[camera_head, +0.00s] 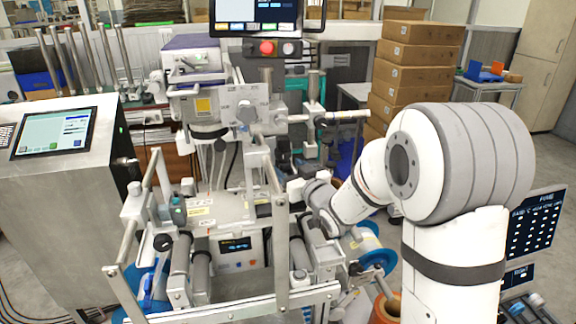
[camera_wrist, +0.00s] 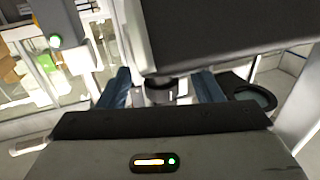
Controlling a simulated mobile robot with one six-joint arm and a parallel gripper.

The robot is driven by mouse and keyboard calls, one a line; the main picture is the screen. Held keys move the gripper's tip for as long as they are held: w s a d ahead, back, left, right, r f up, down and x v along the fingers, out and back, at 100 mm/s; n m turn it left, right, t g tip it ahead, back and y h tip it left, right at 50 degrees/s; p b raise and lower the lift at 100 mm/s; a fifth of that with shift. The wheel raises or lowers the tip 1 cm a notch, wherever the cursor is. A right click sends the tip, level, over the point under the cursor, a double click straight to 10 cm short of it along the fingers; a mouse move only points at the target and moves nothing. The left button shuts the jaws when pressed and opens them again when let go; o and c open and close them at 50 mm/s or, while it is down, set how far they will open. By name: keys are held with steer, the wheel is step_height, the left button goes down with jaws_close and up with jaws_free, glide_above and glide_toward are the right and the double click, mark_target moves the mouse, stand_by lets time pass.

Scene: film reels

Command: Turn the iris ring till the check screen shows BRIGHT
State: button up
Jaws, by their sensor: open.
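My gripper (camera_wrist: 163,82) shows in the wrist view, with its two blue fingers spread apart. A small dark round part (camera_wrist: 159,92), perhaps the iris ring, lies between the fingers under a large dark housing (camera_wrist: 215,35). I see a gap on each side, and I cannot tell whether a finger touches it. In the head view my arm reaches toward the machine's right side, and the fingertips there are hidden. A dark panel (camera_head: 519,274) at the right, perhaps the check screen, shows letters like "RIGHT"; its left part is hidden behind my arm.
A machine with rollers and metal posts (camera_head: 280,240) fills the middle. A tilted touch screen (camera_head: 55,132) sits on a grey cabinet at left. A blue-rimmed reel (camera_head: 378,262) is beside my arm. Stacked cardboard boxes (camera_head: 415,55) stand behind.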

steer(key=shift+x, duration=0.75)
steer(key=c, duration=1)
steer(key=shift+d+n+g+y, duration=0.15)
steer(key=shift+n+g+y, duration=0.4)
steer(key=shift+y, duration=0.25)
steer(key=o, duration=1)
